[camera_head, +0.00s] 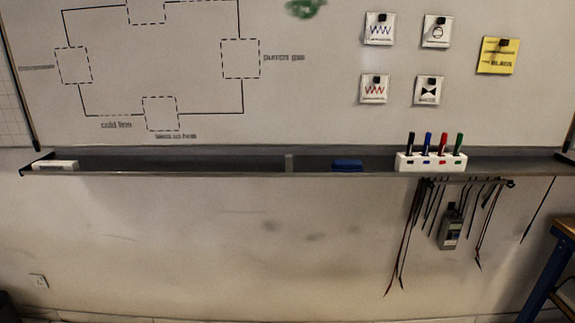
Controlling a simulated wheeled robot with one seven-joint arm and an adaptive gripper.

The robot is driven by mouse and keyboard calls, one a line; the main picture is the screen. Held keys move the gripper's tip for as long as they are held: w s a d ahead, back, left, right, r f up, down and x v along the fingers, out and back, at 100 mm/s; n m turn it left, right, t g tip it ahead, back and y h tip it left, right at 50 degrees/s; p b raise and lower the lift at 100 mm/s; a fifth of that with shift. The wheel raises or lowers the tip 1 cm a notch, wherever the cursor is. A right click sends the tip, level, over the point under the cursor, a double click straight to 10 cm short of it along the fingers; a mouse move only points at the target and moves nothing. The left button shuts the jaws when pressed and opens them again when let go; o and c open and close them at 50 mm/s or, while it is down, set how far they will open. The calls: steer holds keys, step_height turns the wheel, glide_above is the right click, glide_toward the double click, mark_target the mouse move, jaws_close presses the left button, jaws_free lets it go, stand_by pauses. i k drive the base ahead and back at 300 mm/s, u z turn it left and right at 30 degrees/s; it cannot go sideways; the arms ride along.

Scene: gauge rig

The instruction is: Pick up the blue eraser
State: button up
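The blue eraser (347,165) lies on the dark tray (220,163) under the whiteboard, right of the tray's middle. It sits between a small grey upright piece on its left and the white marker holder on its right, apart from both. Its top and front face show. My gripper is not in view, and nothing is seen touching the eraser.
The white holder (431,162) carries several coloured markers. A small grey upright piece (289,163) stands in the tray. A white block (55,165) lies at its left end. Cables and a meter (450,228) hang below right. A blue-framed bench (556,262) stands far right.

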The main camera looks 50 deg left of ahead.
mark_target(339, 167)
steer(key=u, duration=1.5)
